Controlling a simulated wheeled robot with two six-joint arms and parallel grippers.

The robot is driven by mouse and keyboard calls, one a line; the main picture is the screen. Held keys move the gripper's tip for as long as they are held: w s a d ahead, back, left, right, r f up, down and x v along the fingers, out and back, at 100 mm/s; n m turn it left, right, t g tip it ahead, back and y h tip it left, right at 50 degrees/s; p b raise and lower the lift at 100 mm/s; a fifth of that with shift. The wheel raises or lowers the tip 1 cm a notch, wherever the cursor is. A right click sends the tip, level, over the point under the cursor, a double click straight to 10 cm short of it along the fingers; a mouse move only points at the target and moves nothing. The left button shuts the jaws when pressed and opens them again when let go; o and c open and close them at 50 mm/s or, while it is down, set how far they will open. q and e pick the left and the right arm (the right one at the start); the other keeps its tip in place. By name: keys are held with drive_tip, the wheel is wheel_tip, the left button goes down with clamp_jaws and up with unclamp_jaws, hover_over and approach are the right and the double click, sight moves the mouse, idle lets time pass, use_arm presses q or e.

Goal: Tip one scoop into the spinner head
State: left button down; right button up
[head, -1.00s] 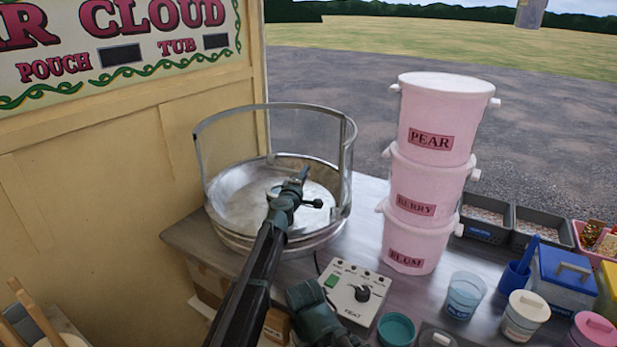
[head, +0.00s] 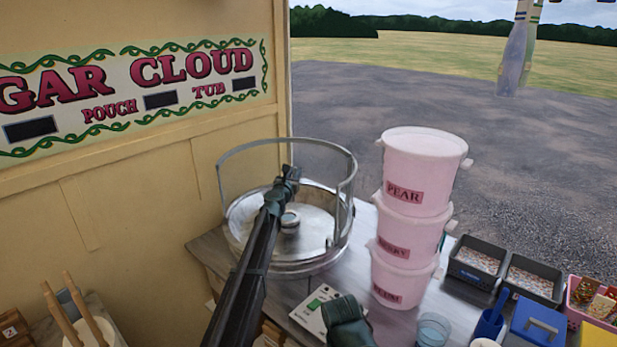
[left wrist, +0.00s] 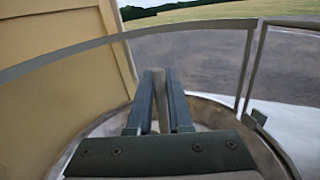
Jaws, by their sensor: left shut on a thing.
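The spinner head (head: 290,221) is a small metal cylinder in the middle of a wide round metal pan (head: 318,239). A clear guard with a metal rim (head: 335,147) stands around the pan. My left gripper (head: 289,172) is over the pan, just above and behind the spinner head in the head view. In the left wrist view its fingers (left wrist: 159,102) are shut on a thin grey-brown bar (left wrist: 156,85), which looks like a handle. I see no scoop bowl or sugar on it; the fingers hide its far end.
Pink tubs stand stacked right of the pan, the top one marked PEAR (head: 422,170). A control box (head: 312,315) is in front of the pan, partly behind my dark arm part.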

use_arm(q)
drive_tip(key=shift+a+r+n, duration=0.25)
drive_tip(key=shift+r+n, duration=0.05)
drive_tip(key=shift+r, duration=0.1)
drive_tip(key=shift+s+a+f, duration=0.1)
drive_tip(key=shift+a, duration=0.05)
drive_tip(key=s+a+r+p, duration=0.1)
drive_tip(key=s+a, duration=0.3)
drive_tip(key=s, duration=0.8)
drive_tip(key=s+a+r+p, duration=0.2)
drive_tip(key=s+a, duration=0.2)
drive_tip(key=s, duration=0.9)
drive_tip(key=shift+s, duration=0.2)
use_arm(e)
drive_tip(key=r, duration=0.3)
drive_tip(key=shift+s+d+r, duration=0.2)
drive_tip(key=shift+d+r, duration=0.15)
